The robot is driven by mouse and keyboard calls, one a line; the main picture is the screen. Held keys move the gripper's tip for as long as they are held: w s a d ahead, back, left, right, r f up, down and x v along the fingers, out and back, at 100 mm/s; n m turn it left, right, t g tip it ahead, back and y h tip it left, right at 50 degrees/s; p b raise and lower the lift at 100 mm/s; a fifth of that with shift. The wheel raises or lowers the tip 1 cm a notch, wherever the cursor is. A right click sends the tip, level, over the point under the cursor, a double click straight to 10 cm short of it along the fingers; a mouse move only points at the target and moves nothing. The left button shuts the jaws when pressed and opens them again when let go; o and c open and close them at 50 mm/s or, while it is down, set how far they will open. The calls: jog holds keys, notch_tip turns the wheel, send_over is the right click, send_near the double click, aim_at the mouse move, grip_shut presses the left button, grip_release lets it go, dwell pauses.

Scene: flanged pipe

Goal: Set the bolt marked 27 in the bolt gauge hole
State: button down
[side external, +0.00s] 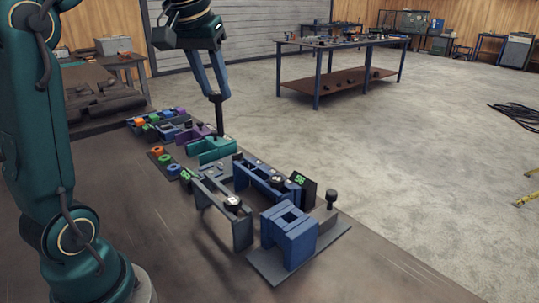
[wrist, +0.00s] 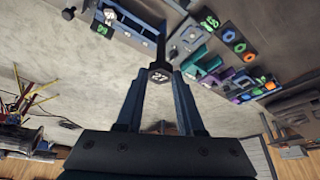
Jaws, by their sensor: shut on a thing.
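A dark bolt (side external: 219,118) with a hex head hangs upright from my gripper (side external: 215,97), its head between the fingertips. In the wrist view my gripper (wrist: 160,78) is shut on the head of the bolt (wrist: 159,76), and the mark 27 reads on it upside down. In the side view the lower end of the bolt is close to the teal block (side external: 212,150); I cannot tell whether it touches or is behind it. I cannot tell for certain which fixture is the bolt gauge, and no gauge hole is clearly visible.
A grey bracket (side external: 222,212), a blue frame (side external: 262,181) and a sign marked 56 (side external: 299,180) are nearby.

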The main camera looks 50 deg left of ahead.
jog(key=w+d+f+m+h, duration=0.1)
jog(key=d+f+m, duration=0.2)
jog(key=d, duration=0.6)
jog(key=w+d+f+m+h, duration=0.1)
jog(key=d+f+m, duration=0.2)
jog(key=d, duration=0.6)
jog(key=shift+f+t, duration=0.3)
jog(key=shift+f, duration=0.2)
jog(key=shift+f, duration=1.2)
jog(key=shift+s+f, duration=0.1)
jog(key=shift+f, duration=2.1)
jog(key=shift+f, duration=1.65)
